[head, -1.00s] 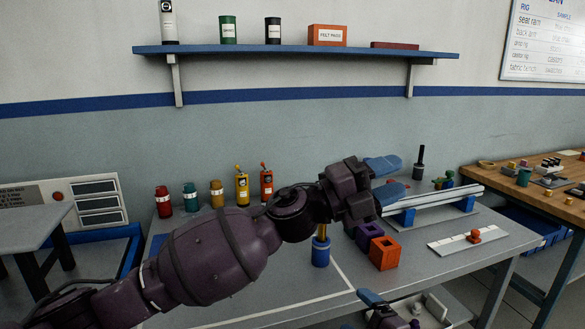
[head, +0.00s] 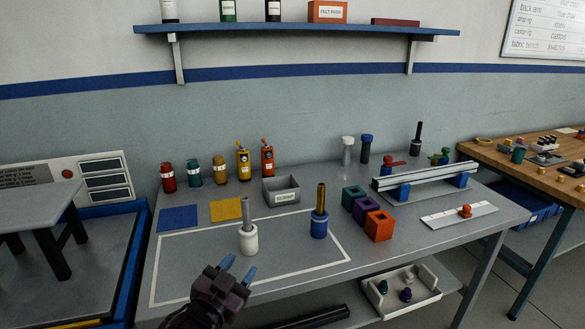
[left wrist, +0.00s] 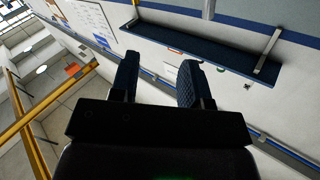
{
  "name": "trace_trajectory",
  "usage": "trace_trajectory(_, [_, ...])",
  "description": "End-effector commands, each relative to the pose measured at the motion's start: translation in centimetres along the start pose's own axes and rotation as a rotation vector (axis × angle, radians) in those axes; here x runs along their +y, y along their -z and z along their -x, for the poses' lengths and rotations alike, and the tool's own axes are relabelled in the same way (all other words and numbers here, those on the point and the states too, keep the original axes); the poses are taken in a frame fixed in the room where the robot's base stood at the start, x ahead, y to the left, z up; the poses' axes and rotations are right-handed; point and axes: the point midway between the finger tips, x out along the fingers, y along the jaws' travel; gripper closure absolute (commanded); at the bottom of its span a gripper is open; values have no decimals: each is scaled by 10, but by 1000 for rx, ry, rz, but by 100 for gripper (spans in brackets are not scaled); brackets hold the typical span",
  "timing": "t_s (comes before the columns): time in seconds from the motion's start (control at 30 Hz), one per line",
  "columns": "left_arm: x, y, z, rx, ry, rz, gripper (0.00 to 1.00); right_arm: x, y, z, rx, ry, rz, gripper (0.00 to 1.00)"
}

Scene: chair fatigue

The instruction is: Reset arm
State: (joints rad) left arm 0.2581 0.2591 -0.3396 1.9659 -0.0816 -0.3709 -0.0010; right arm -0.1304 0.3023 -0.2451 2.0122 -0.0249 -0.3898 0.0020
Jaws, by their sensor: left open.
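My left gripper (head: 238,268) is low in the head view, at the front edge of the workbench (head: 290,258), with its two blue fingertips apart and nothing between them. In the left wrist view the fingers (left wrist: 158,82) are also spread and empty, facing the wall and shelf. A white-based cylinder with a grey rod (head: 249,238) stands beyond the fingertips, apart from them as far as I can tell. My right gripper is not in view.
A blue-based post (head: 319,226) stands inside the white outline. Green, purple and orange (head: 379,226) blocks sit to its right, near a rail (head: 425,178). Bottles (head: 193,171) and a grey bin (head: 282,190) stand at the back. A white tray (head: 412,303) is below.

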Motion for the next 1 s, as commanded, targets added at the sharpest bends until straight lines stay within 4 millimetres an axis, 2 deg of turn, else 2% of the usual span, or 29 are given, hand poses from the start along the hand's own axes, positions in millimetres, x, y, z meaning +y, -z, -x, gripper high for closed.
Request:
trace_trajectory(0.1, [-7, -38, 39, -102, 36, 87, 57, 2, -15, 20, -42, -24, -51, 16])
trace_trajectory(0.37, [-14, -110, 133, -294, 128, 222, 57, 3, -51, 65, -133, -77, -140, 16])
trace_trajectory(0.6, [-5, -170, 234, -496, 207, 290, 57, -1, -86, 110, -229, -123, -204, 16])
trace_trajectory(0.7, [5, -188, 273, -573, 224, 313, 57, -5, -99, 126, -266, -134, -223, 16])
trace_trajectory(0.8, [16, -198, 302, -630, 230, 331, 57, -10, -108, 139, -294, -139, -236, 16])
trace_trajectory(0.9, [22, -204, 321, -666, 232, 339, 57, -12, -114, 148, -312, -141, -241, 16])
trace_trajectory(1.0, [25, -207, 330, -683, 233, 342, 57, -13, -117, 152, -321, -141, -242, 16])
